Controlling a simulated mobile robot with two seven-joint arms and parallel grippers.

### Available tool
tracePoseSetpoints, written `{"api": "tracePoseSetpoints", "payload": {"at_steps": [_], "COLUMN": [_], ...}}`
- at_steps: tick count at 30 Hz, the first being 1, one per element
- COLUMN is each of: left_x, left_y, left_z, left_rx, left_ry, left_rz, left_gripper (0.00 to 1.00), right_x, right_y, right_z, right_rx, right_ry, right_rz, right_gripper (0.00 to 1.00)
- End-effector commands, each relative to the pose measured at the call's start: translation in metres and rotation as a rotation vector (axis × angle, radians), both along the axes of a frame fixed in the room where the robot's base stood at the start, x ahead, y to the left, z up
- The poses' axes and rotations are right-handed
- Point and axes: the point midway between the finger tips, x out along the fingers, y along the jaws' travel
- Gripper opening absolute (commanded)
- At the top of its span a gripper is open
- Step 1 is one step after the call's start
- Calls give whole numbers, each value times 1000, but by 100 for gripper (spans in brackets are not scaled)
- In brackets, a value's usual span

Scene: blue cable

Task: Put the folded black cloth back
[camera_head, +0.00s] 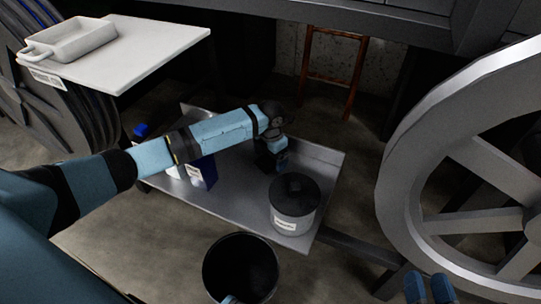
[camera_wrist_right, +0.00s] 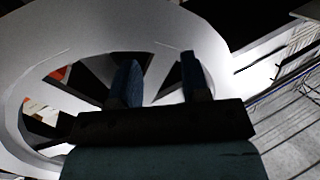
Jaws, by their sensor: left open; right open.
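I cannot clearly make out the folded black cloth. A dark patch lies on top of the labelled grey can (camera_head: 294,222), but I cannot tell whether it is cloth or the can's lid. My left gripper (camera_head: 272,168) is over the metal tray table, just behind the can. It points down and its fingers are mostly hidden by the wrist. My right gripper (camera_head: 428,288) is at the bottom right, in front of the big grey wheel. In the right wrist view its two fingers (camera_wrist_right: 161,80) are apart with nothing between them.
The metal tray table (camera_head: 235,195) also holds a blue-and-white box (camera_head: 205,173). A black bucket (camera_head: 240,268) stands in front of it. The spoked wheel (camera_head: 400,170) fills the right side. A white board (camera_head: 150,45) with a pale tray (camera_head: 70,40) is at upper left.

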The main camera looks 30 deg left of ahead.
Motion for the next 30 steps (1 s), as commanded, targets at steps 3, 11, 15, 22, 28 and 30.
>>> {"api": "tracePoseSetpoints", "payload": {"at_steps": [3, 11, 15, 22, 28, 30], "left_x": [0, 1, 1, 0, 0, 0], "left_y": [0, 1, 0, 0, 0, 0], "left_z": [2, 47, 78, 113, 123, 124], "left_rx": [0, 0, -1, 0, 0, 0], "left_ry": [-1, -3, -3, -1, 0, 0], "left_rz": [0, -1, -1, 0, 1, 1], "left_gripper": [94, 94, 94, 94, 94, 94], "right_x": [0, -2, -8, -14, -16, -16], "right_y": [0, -9, -17, -25, -28, -28], "right_z": [-1, -14, -34, -52, -58, -58], "right_rx": [1, -51, -100, -147, -161, -162], "right_ry": [1, 86, 167, 249, 271, 272], "right_rz": [-1, -23, -35, -45, -49, -50], "right_gripper": [43, 43, 43, 43, 43, 43]}}
